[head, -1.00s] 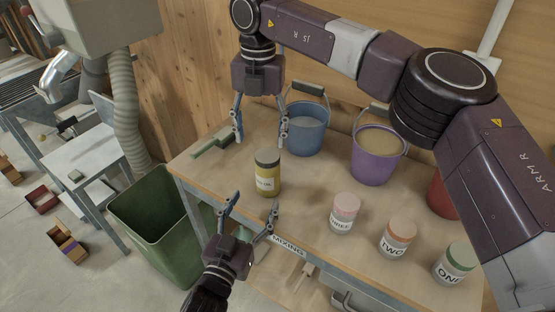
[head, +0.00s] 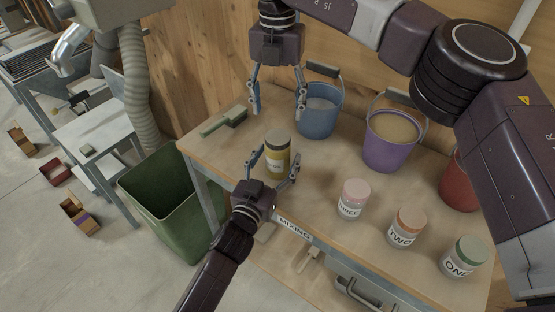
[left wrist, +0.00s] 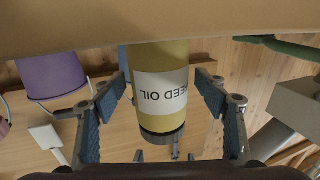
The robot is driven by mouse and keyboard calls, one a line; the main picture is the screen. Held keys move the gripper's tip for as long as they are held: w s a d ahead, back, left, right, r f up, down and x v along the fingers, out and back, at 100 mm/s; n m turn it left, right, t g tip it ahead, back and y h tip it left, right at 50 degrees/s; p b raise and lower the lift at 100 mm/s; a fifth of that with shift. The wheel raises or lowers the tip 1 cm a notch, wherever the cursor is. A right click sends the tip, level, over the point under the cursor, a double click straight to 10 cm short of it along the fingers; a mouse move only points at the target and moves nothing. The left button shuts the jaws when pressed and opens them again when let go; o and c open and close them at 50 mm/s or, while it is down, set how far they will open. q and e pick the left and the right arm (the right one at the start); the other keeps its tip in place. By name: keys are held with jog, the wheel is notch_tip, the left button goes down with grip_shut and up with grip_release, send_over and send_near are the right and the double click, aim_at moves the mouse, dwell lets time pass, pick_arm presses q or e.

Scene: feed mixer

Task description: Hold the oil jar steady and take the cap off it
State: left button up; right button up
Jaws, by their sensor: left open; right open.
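The oil jar (head: 276,164) is yellow with a dark cap (head: 278,136) and stands upright on the mixing table near its front edge. In the left wrist view the jar (left wrist: 160,58) appears upside down, with a white label ending in "EED OIL" and its cap (left wrist: 162,135) lower down. My left gripper (head: 273,169) is open, with one finger on each side of the jar's body. In the left wrist view gaps show between the fingers and the jar. My right gripper (head: 278,107) is open and empty, pointing down above and behind the cap.
A blue bucket (head: 318,124) and a purple bucket (head: 388,152) stand behind and right, with a red one (head: 459,185) partly hidden. Jars THREE (head: 354,200), TWO (head: 406,229) and ONE (head: 464,257) line the front right. A green brush (head: 222,122) lies at left. A green bin (head: 165,200) stands beside the table.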

aim_at(278, 137)
pick_arm(q)
jog(key=shift+w, duration=0.15)
jog(key=c, duration=0.7)
pick_arm(e)
jog(key=shift+w+f, duration=0.1)
pick_arm(q)
grip_shut()
pick_arm(e)
jog(key=m, duration=0.6)
jog(key=shift+m, duration=0.4)
jog(key=m, duration=0.6)
jog(key=shift+m, duration=0.3)
jog(key=shift+f, duration=4)
jog(key=shift+c, duration=0.5)
